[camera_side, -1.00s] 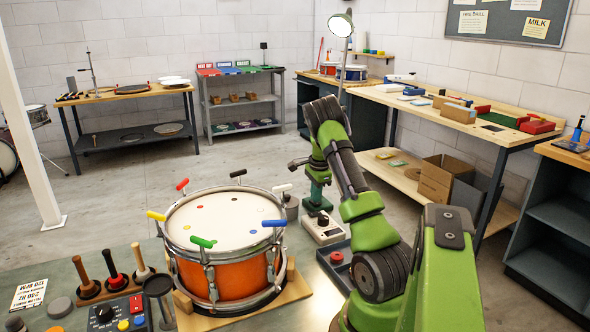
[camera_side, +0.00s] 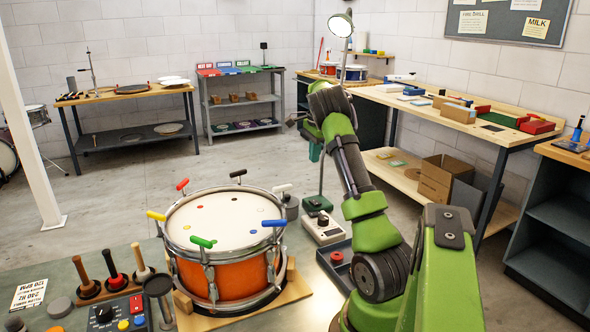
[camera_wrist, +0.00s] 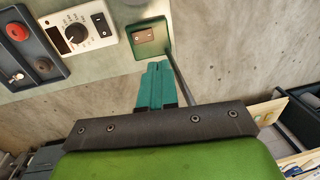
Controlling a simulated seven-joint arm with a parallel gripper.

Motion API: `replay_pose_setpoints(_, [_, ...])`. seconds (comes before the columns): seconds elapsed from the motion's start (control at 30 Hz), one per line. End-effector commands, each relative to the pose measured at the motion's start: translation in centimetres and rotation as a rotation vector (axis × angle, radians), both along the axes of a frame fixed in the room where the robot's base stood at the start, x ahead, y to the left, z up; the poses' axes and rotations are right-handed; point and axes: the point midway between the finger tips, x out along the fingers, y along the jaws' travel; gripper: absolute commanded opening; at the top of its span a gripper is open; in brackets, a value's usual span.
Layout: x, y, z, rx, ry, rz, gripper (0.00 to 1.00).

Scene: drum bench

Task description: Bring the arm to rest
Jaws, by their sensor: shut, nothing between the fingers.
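My gripper (camera_side: 316,153) is raised above the bench, right of the drum (camera_side: 227,245), in the side view. Its teal fingers point down. In the wrist view the fingers (camera_wrist: 155,68) lie side by side, shut and empty. They appear below a green base with a small plate (camera_wrist: 147,38), which also shows in the side view (camera_side: 317,205). A thin dark post (camera_wrist: 181,75) runs close beside the fingers in the wrist view; whether it touches them I cannot tell. The orange drum has coloured T-handled keys around its rim.
A lamp (camera_side: 341,25) rises behind my arm. A white box with a dial (camera_side: 322,227) and a dark tray with a red knob (camera_side: 337,258) lie near the green base. Upright mallets (camera_side: 113,270) stand left of the drum. Air above the drum is free.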

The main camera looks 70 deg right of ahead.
Motion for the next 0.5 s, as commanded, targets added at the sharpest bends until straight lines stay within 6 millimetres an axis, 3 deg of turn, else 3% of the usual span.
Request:
replay_pose_setpoints(0.4, [0.0, -0.2, 0.2, -0.011, 0.003, 0.025, 0.0])
replay_pose_setpoints(0.5, [-0.9, 0.0, -1.5, -0.013, 0.03, 0.105, 0.0])
